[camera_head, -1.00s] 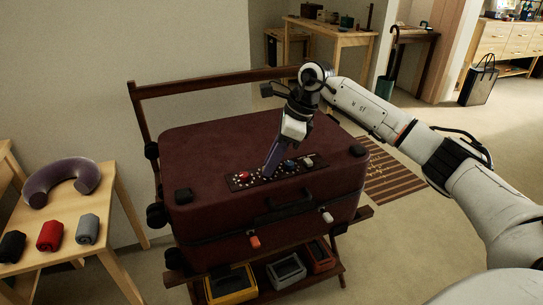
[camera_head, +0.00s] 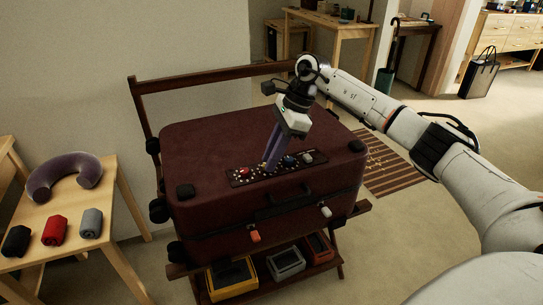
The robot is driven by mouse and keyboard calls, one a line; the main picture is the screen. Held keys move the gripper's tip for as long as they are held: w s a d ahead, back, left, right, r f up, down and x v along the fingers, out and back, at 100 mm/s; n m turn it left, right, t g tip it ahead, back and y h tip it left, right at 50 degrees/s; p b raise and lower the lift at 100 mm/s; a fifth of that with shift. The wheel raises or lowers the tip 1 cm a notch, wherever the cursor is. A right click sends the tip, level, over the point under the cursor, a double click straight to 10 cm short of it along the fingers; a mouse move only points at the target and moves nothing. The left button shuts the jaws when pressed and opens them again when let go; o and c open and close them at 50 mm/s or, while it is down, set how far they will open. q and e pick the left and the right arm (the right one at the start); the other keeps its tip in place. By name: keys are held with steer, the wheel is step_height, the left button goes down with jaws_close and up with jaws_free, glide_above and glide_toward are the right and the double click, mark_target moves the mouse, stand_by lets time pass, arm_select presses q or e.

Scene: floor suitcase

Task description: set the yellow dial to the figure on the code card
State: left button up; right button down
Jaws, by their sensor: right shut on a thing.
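The dark red suitcase (camera_head: 220,130) lies on a wooden rack. A dark strip (camera_head: 237,182) on its top carries a red dial (camera_head: 244,171), a blue dial (camera_head: 289,161) and a pale dial (camera_head: 307,158). My right gripper (camera_head: 268,167) reaches down to the strip between the red and blue dials. Its purple fingers are shut on the yellow dial, which they almost wholly hide. The figures around the dials are too small to read. I cannot make out a code card. My left gripper is not in view.
A wooden table (camera_head: 75,215) at left holds a purple neck pillow (camera_head: 63,170) and black, red and grey rolls. Yellow, grey and orange trays sit on the rack's lower shelf (camera_head: 270,287). A striped mat (camera_head: 395,175) lies behind at right.

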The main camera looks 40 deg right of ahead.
steer(key=c, duration=1.6)
jaws_free()
steer(key=shift+r, duration=0.1)
steer(key=p+v, duration=0.1)
steer(key=v, duration=0.9)
steer(key=shift+d, duration=0.15)
